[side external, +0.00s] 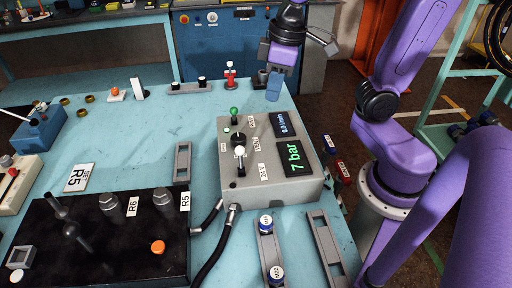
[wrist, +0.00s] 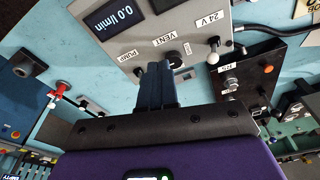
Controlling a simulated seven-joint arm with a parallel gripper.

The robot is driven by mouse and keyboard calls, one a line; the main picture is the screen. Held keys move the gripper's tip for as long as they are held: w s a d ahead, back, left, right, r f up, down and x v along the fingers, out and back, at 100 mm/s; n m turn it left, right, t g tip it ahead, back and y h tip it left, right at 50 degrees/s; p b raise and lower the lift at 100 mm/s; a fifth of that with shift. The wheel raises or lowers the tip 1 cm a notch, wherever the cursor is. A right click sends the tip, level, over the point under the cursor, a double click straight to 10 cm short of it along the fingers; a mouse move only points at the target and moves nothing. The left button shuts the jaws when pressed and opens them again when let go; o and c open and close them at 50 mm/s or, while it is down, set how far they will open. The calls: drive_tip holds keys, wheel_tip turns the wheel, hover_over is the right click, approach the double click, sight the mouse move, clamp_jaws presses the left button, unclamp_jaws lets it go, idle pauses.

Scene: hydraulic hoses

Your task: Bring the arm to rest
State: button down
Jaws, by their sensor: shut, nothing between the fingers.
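My gripper (side external: 273,90) is shut and empty. It points down above the far edge of the blue bench, just behind the grey control box (side external: 242,184), and looks clear of it. In the wrist view the dark fingers (wrist: 154,68) are together, in front of the box (wrist: 190,18) near its PUMP and VENT labels. The box has a green-tipped lever (side external: 233,113), a white-tipped lever (side external: 240,151), a flow display (side external: 285,125) reading 0.0 l/min and a pressure display (side external: 294,159) reading 7 bar.
A black manifold block (side external: 100,240) with an orange knob stands front left. Black hoses (side external: 207,216) run to the box. Capped fittings in slotted holders (side external: 268,250) stand in front. A red fitting (side external: 230,76) stands left of my gripper. The middle-left bench (side external: 140,135) is clear.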

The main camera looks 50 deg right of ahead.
drive_tip(key=s+f+n, duration=0.2)
drive_tip(key=s, duration=0.2)
drive_tip(key=s+f+n+g, duration=0.1)
drive_tip(key=s+f+n, duration=0.1)
drive_tip(key=s, duration=0.2)
drive_tip(key=s+f+n, duration=0.2)
drive_tip(key=s, duration=0.2)
drive_tip(key=shift+f, duration=0.25)
drive_tip(key=shift+s+d+f+n, duration=0.1)
drive_tip(key=shift+s+f+n, duration=0.2)
drive_tip(key=shift+s, duration=0.2)
